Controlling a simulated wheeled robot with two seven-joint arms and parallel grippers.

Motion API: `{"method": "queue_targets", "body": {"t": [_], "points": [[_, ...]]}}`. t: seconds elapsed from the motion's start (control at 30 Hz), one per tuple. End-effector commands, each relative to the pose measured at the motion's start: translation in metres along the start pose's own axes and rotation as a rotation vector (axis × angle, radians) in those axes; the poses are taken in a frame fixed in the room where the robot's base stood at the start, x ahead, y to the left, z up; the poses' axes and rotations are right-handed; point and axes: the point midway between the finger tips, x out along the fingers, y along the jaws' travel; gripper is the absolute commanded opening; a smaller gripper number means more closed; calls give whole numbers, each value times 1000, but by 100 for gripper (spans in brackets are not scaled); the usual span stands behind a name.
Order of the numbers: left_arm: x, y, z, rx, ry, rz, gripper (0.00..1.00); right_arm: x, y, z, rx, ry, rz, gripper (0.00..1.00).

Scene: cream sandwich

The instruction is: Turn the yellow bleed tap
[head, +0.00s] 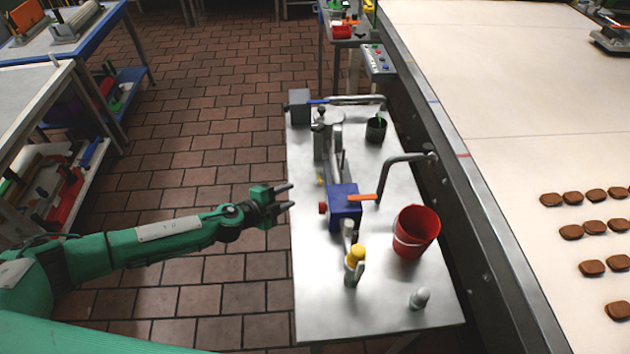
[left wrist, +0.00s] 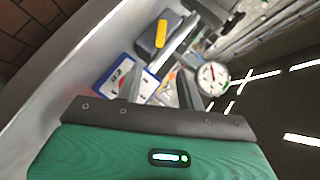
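Two yellow parts show on the machine on the steel table: a small yellow piece (head: 320,180) on the left side of its middle, and a larger yellow cap (head: 357,252) at its near end. I cannot tell for sure which is the bleed tap. In the left wrist view a yellow lever (left wrist: 161,33) lies across a dark block. My left gripper (head: 291,196) is open and empty at the table's left edge, fingers pointing right, apart from both yellow parts. My right gripper is out of view.
The machine has a blue box (head: 343,205) with a red knob and orange handle. A red bucket (head: 416,232) stands to its right, and a dark cup (head: 376,129) stands farther back. A conveyor (head: 480,60) runs along the right. A round gauge (left wrist: 213,78) shows in the left wrist view.

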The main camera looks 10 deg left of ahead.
Motion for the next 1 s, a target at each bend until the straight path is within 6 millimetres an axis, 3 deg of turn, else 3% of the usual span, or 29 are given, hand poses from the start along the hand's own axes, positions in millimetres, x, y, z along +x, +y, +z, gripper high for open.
{"method": "queue_targets", "body": {"t": [0.6,0.8,1.0], "points": [[102,1,-1,0,2,1,38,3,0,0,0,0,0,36],[120,1,0,0,1,1,38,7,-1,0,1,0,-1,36],[125,0,-1,1,2,2,38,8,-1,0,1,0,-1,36]]}}
